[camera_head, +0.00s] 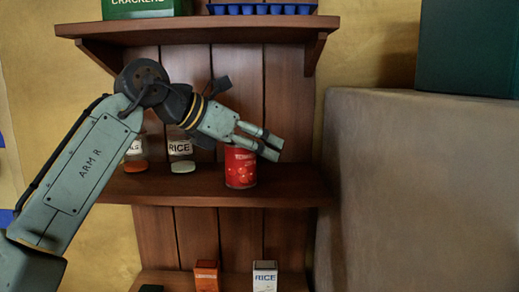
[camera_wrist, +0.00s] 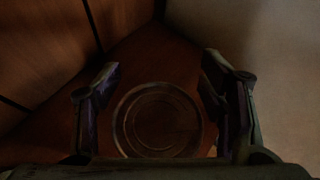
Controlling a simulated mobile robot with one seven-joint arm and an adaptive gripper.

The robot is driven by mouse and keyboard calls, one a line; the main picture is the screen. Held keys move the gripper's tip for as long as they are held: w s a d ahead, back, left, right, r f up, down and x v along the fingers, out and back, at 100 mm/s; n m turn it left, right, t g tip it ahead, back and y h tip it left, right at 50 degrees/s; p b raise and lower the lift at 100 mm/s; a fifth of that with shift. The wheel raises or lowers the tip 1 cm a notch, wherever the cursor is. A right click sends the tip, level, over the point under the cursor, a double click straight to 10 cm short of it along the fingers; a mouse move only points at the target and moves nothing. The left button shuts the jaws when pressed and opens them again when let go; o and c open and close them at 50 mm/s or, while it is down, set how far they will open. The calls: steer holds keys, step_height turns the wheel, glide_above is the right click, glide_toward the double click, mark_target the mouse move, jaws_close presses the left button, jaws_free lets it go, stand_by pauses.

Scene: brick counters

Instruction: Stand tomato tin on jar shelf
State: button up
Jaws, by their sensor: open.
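The red tomato tin (camera_head: 240,168) stands upright on the middle wooden shelf (camera_head: 290,186), towards its right end, in the head view. This shelf also bears jars. My gripper (camera_head: 270,147) is at the top of the tin and covers part of its upper edge. In the wrist view the tin's round lid (camera_wrist: 158,120) lies between the two fingers of my gripper (camera_wrist: 160,105). The fingers are open, with a gap visible on each side of the lid.
A rice jar (camera_head: 181,155) and another jar (camera_head: 135,155) stand left of the tin, partly behind my arm. Above is a shelf with a crackers box (camera_head: 145,8) and a blue tray (camera_head: 262,8). Two small boxes stand below. A brown block (camera_head: 420,190) stands close on the right.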

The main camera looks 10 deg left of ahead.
steer(key=b+v, duration=0.2)
steer(key=v, duration=0.9)
steer(key=shift+s+f, duration=0.1)
